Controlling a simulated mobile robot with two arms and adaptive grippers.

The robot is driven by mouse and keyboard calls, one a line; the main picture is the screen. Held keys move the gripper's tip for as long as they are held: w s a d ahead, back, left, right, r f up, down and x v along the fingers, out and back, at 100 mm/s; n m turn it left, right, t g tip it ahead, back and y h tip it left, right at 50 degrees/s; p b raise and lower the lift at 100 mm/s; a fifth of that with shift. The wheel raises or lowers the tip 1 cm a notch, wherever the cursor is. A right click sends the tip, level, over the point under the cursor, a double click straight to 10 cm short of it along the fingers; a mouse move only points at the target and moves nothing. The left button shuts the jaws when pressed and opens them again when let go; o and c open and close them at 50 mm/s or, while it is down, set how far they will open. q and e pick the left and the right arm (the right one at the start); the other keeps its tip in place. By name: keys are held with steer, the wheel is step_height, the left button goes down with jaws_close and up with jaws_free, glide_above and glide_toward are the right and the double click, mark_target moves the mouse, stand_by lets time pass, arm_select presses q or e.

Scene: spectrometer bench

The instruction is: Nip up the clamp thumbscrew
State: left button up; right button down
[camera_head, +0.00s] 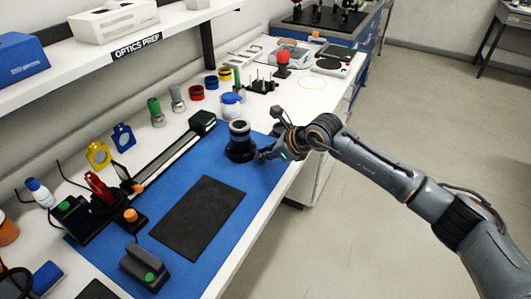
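My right gripper (267,153) is at the right side of a dark upright cylinder with a grey band (240,140), on the far part of the blue mat (200,189). The fingers are small and dark, and partly merge with the cylinder's base, so I cannot tell whether they touch it or are open or shut. I cannot make out a clamp thumbscrew for certain. An orange knob (130,215) sits on a small black block at the mat's left. My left gripper is not in view.
A long black rail (170,155) runs along the mat's back edge. A black plate (199,217) lies mid-mat. A grey device with a green button (144,267) stands near the front left. A white-and-blue jar (231,105) stands behind the cylinder. A shelf (150,46) overhangs the back left.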

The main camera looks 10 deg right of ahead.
steer(key=shift+w+d+f+m+g+y+b, duration=0.2)
steer(key=shift+m+g+y+b, duration=0.4)
steer(key=shift+b, duration=0.45)
steer(key=shift+w+r+g+b, duration=0.1)
steer(key=shift+g+b, duration=0.35)
steer(key=shift+g, duration=0.15)
steer(key=shift+r+m+y, duration=0.1)
steer(key=shift+m+y, duration=0.2)
steer(key=c, duration=1.3)
jaws_free()
